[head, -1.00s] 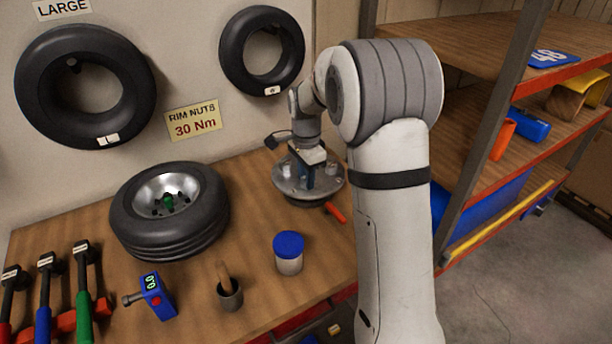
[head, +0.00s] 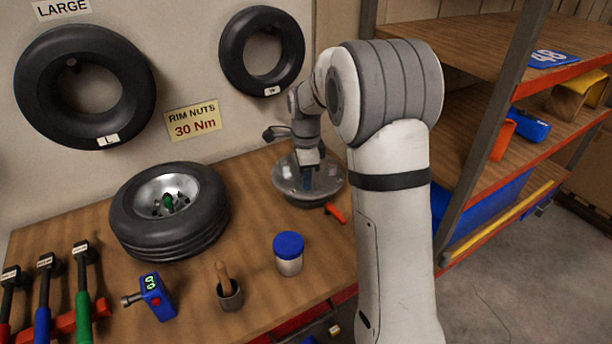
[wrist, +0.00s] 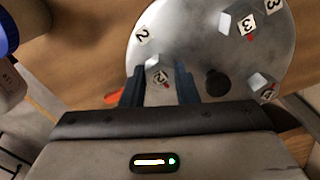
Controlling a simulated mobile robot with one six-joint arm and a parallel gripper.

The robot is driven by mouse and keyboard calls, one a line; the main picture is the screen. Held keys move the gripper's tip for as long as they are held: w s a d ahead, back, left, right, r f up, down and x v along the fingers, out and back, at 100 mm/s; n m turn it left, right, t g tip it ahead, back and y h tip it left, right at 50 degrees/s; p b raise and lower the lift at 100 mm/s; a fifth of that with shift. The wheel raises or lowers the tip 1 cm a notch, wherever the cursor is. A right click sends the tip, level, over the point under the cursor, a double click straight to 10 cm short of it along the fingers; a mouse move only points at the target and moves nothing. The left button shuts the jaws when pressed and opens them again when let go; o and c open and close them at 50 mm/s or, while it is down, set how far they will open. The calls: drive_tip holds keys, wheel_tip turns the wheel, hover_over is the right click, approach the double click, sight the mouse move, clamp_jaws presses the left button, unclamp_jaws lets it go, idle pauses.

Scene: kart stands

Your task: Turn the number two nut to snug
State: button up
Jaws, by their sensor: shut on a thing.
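The round metal rim plate (head: 283,188) lies on the bench, and it also fills much of the wrist view (wrist: 200,40). A silver nut with a "2" on its top (wrist: 157,75) sits on it, near a "2" label (wrist: 142,36) on the plate. My gripper (wrist: 158,86) has its two dark blue fingers shut on this nut, one on each side. In the head view my gripper (head: 308,180) points down at the plate and hides the nut. A nut marked "3" (wrist: 236,20) and another nut (wrist: 262,84), its mark unclear, stand to the right, apart from my fingers.
An orange-red handle (head: 335,213) lies beside the plate. A blue-lidded jar (head: 288,255), a pot with a brush (head: 229,293), a blue device (head: 156,296) and a tyre (head: 165,235) stand on the bench. Torque wrenches (head: 82,300) lie at left.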

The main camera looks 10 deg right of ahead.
drive_tip(key=o, duration=1)
wheel_tip(320, 180, up, 8)
drive_tip(key=shift+f, duration=0.2)
drive_tip(key=shift+r, duration=0.1)
